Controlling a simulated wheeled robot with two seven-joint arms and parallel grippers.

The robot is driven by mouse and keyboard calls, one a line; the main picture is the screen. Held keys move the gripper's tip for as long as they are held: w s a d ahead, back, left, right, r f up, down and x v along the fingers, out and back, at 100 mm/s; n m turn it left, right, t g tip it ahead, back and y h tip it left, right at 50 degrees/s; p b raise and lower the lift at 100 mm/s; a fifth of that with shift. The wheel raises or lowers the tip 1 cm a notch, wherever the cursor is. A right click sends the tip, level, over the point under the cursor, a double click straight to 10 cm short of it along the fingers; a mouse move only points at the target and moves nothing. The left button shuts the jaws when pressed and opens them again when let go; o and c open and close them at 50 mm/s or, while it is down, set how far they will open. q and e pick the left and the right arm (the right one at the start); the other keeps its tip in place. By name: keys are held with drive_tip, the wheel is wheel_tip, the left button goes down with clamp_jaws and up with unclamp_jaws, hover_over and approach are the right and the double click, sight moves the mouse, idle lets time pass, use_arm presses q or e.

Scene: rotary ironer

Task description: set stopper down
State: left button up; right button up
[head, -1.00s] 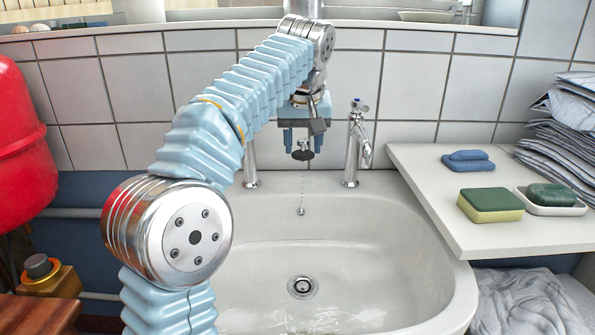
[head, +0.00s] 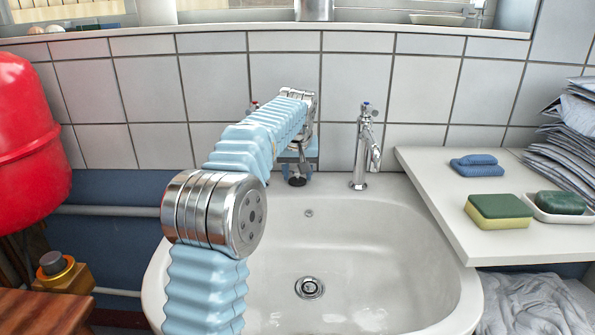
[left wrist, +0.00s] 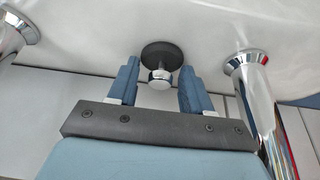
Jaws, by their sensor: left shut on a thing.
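The stopper (head: 298,181) is a dark disc with a metal knob, just below my left gripper (head: 299,166) at the back ledge of the sink. In the left wrist view, the stopper (left wrist: 162,54) has its knob between the two blue fingers of my left gripper (left wrist: 159,72), which is shut on it. The disc appears close over the white ledge; I cannot tell whether it touches. The white sink (head: 400,235) has an open metal drain (head: 309,287) in its floor. My right gripper is not in view.
A chrome tap (head: 362,150) stands right of my gripper; another is mostly hidden behind my arm. Both tap bases show in the left wrist view (left wrist: 250,72).

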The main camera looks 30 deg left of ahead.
use_arm(q)
drive_tip(key=o, duration=1)
drive_tip(key=shift+f, duration=0.1)
drive_tip(key=shift+o, duration=0.2)
drive_tip(key=v, duration=1.2)
